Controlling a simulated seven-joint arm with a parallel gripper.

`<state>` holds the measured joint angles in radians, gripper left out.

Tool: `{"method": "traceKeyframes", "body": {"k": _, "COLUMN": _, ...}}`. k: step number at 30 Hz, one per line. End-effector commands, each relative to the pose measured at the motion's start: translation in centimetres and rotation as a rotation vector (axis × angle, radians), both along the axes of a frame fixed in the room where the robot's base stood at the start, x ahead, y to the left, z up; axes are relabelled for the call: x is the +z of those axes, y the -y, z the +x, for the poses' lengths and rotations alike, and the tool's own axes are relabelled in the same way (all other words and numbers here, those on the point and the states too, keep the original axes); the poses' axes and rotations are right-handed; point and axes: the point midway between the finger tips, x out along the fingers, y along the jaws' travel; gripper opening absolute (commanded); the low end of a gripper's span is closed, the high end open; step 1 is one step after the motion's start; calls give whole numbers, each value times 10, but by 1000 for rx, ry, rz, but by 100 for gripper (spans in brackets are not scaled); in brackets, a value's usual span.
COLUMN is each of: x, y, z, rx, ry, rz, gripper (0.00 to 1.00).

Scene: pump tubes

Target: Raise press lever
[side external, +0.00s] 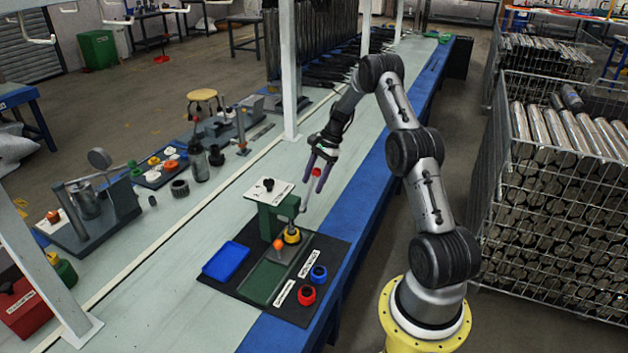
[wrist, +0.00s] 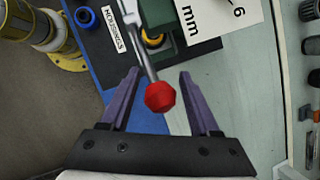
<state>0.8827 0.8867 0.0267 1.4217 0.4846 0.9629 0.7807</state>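The green press (side external: 270,222) stands on a dark mat on the bench in the side external view. Its grey lever (side external: 305,196) slants up to the right and ends in a red knob (side external: 316,171). My gripper (side external: 313,185) points down at the lever's end, with its purple fingers apart on either side of the knob. In the wrist view the red knob (wrist: 160,96) sits between the two open fingers (wrist: 158,73), with a visible gap on each side. The lever rod (wrist: 147,62) runs from the knob towards the press, which is only partly in view.
A blue tray (side external: 226,261), a green tray (side external: 268,281), a red ring part (side external: 306,294) and a blue ring part (side external: 318,273) are on the mat. A yellow part (side external: 292,236) and an orange part (side external: 278,244) are near the press base. Other bench fixtures stand further left.

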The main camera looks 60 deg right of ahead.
Motion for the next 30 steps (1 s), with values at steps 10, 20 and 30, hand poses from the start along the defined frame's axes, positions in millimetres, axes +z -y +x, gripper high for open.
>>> {"method": "traceKeyframes", "body": {"k": 10, "x": 0, "y": 0, "z": 0, "rx": 0, "ry": 0, "rz": 0, "gripper": 0}}
{"method": "traceKeyframes", "body": {"k": 20, "x": 1, "y": 0, "z": 0, "rx": 0, "ry": 0, "rz": 0, "gripper": 0}}
{"method": "traceKeyframes", "body": {"k": 30, "x": 1, "y": 0, "z": 0, "rx": 0, "ry": 0, "rz": 0, "gripper": 0}}
